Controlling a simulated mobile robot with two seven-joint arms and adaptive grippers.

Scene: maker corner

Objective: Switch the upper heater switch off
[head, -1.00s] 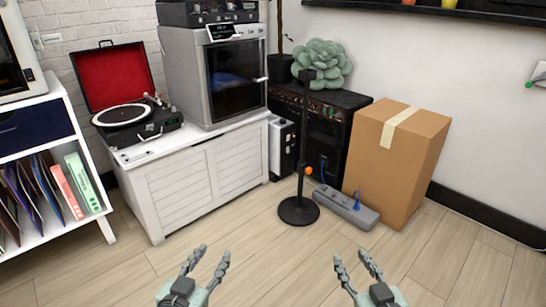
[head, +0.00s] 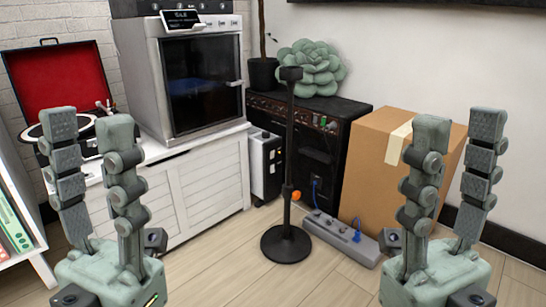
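The heater appears to be the narrow white and dark unit (head: 258,172) on the floor, between the white cabinet and the black amplifier. Small dark details show on it, but I cannot make out which is the upper switch or how it is set. My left gripper (head: 88,122) is raised at the left, fingers pointing up, open and empty, in front of the record player. My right gripper (head: 458,128) is raised at the right, open and empty, in front of the cardboard box. Both are well short of the heater.
A black stand (head: 288,170) with a round base stands just right of the heater. A grey power strip (head: 342,238) lies before the black amplifier (head: 325,150) and cardboard box (head: 372,160). The white cabinet (head: 205,190) is left.

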